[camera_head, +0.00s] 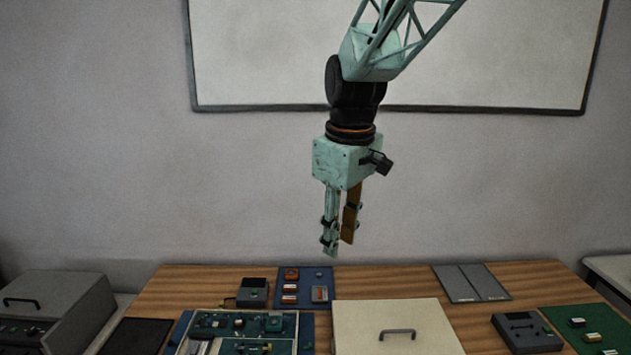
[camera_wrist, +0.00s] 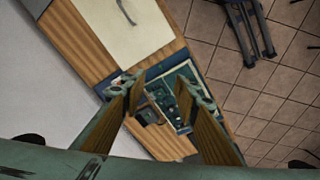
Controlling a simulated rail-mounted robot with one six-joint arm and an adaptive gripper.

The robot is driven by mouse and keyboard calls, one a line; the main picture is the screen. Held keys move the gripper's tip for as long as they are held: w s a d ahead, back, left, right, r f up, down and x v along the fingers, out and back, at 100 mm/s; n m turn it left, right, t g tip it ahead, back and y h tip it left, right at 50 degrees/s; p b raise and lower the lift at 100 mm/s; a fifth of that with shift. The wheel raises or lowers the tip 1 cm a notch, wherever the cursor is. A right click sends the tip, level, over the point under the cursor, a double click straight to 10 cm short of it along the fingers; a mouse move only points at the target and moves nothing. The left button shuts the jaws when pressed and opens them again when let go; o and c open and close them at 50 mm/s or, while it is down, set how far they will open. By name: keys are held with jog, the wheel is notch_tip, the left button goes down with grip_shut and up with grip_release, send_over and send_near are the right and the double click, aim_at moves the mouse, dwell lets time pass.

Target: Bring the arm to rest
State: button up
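My gripper (camera_head: 339,246) hangs fingers-down in the air above the far side of the wooden table (camera_head: 400,281), clear of everything on it. In the wrist view my gripper (camera_wrist: 162,88) has its two fingers well apart with nothing between them. The fingers overlap in the head view, so the gap shows better in the wrist view. My arm comes down from the top of the head view, in front of the whiteboard.
A pale lidded box (camera_head: 392,313) with a handle stands below the gripper. A circuit-board tray (camera_head: 311,330), a blue mat (camera_head: 305,277) with small parts, a grey panel (camera_head: 470,282) and a green mat (camera_head: 603,321) lie around it. A grey case (camera_head: 80,284) stands left. The air around the gripper is free.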

jog(key=s+d+r+m+t, duration=0.15)
jog(key=s+d, duration=0.25)
jog(key=s, duration=0.5)
jog(key=s+d+r+m+b, duration=0.1)
jog(key=s+d+r+m, duration=0.15)
jog(key=s+d, duration=0.45)
jog(key=s+d+r+m, duration=0.1)
jog(key=s+d+m, duration=0.15)
jog(key=s, duration=0.85)
jog(key=s+d+f+m, duration=0.2)
jog(key=s+m, duration=0.1)
jog(key=s, duration=0.7)
jog(key=shift+f+t+b, duration=0.35)
jog(key=shift+b, duration=0.1)
jog(key=shift+w+d+r+m, duration=0.1)
jog(key=shift+w+m, duration=0.05)
jog(key=shift+m, duration=0.1)
dwell(0.6)
